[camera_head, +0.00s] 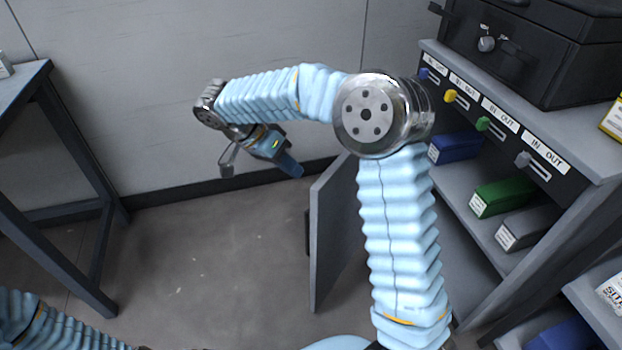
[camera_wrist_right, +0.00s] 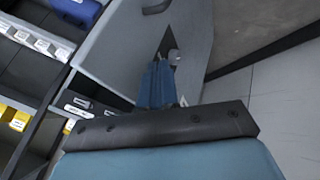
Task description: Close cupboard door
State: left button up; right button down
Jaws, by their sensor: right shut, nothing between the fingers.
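The grey cupboard door (camera_head: 328,235) stands open, swung out from the cupboard at the right, seen nearly edge-on in the head view. A dark handle (camera_head: 307,232) shows on its left side. My right gripper (camera_head: 291,168) is shut and empty, to the left of the door's upper edge. Its blue fingers (camera_wrist_right: 156,85) overlap the panel in the wrist view; I cannot tell whether they touch it. My left gripper is out of view.
The cupboard (camera_head: 455,185) has open shelves with blue, green and grey boxes. A black case (camera_head: 545,60) stands on its top. A dark-legged table (camera_head: 75,160) is at the left. The grey wall is behind my arm; the floor left of the door is clear.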

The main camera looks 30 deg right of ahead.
jog(key=shift+s+d+f, duration=0.25)
jog(key=shift+s+d, duration=0.25)
jog(key=shift+s, duration=0.15)
jog(key=shift+s+d+f, duration=0.25)
jog(key=shift+s+d, duration=0.2)
jog(key=shift+s, duration=0.25)
jog(key=shift+s+d+f, duration=0.25)
jog(key=shift+s+d, duration=0.25)
jog(key=shift+s, duration=0.15)
